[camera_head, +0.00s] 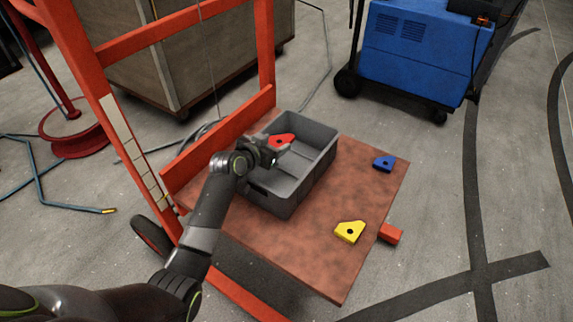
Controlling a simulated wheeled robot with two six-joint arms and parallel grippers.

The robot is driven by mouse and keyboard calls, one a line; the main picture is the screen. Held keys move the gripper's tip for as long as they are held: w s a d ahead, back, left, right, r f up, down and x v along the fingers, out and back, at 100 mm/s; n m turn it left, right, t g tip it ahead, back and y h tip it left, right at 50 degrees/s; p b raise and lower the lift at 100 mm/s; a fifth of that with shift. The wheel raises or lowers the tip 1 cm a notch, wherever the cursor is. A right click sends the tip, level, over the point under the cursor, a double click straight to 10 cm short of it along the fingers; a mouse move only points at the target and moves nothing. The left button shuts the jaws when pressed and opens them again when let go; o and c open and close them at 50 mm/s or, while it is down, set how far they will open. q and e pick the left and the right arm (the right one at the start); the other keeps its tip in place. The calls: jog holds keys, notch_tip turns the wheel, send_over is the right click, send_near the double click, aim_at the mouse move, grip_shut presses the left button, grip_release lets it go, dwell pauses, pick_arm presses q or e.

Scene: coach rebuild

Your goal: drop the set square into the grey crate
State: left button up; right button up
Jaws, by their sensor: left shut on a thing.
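A red set square (281,140), flat with cut corners and a dark hole, is held by my left gripper (272,153). The gripper is shut on it, above the grey crate (322,160). The crate is open at the top and stands on the brown deck of a red-framed cart. The part of the crate floor that shows is empty; my left arm hides its near left part. My right gripper is not in view.
A yellow piece (349,231) and a blue piece (384,162) of similar shape lie on the deck (300,245), right of the crate. Red cart rails (182,33) rise at the left and back. A blue machine (415,50) stands behind.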

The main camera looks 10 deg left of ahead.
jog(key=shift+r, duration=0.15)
pick_arm(q)
jog(key=o, duration=1.1)
jog(key=shift+s, duration=0.1)
jog(key=shift+s+a+r, duration=0.1)
jog(key=shift+s+a, duration=0.05)
jog(key=shift+s, duration=0.15)
jog(key=p+v, duration=0.2)
jog(key=v, duration=1.4)
jog(key=shift+s+p, duration=0.3)
jog(key=shift+p, duration=0.1)
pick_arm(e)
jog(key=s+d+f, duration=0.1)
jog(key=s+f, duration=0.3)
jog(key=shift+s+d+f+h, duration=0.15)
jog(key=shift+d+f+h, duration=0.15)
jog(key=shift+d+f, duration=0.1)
